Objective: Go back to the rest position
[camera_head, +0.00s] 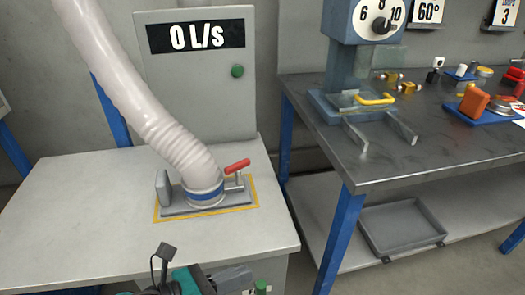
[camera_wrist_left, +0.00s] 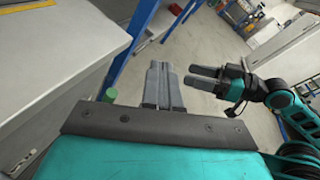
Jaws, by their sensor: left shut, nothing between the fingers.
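My left gripper (camera_head: 237,277) is at the bottom of the head view, low in front of the white bench, with its teal wrist beside it. In the left wrist view its two grey fingers (camera_wrist_left: 163,86) lie together, shut with nothing between them. My right gripper (camera_wrist_left: 203,78) shows in the left wrist view at the end of a teal and black arm, just right of the left fingers.
A white bench (camera_head: 70,220) carries a ribbed hose (camera_head: 150,110) seated on a grey base plate with a red handle (camera_head: 237,165). Right of it, a dark workbench (camera_head: 430,145) holds a dial stand (camera_head: 350,60) and small parts. A grey tray (camera_head: 402,228) sits on its lower shelf.

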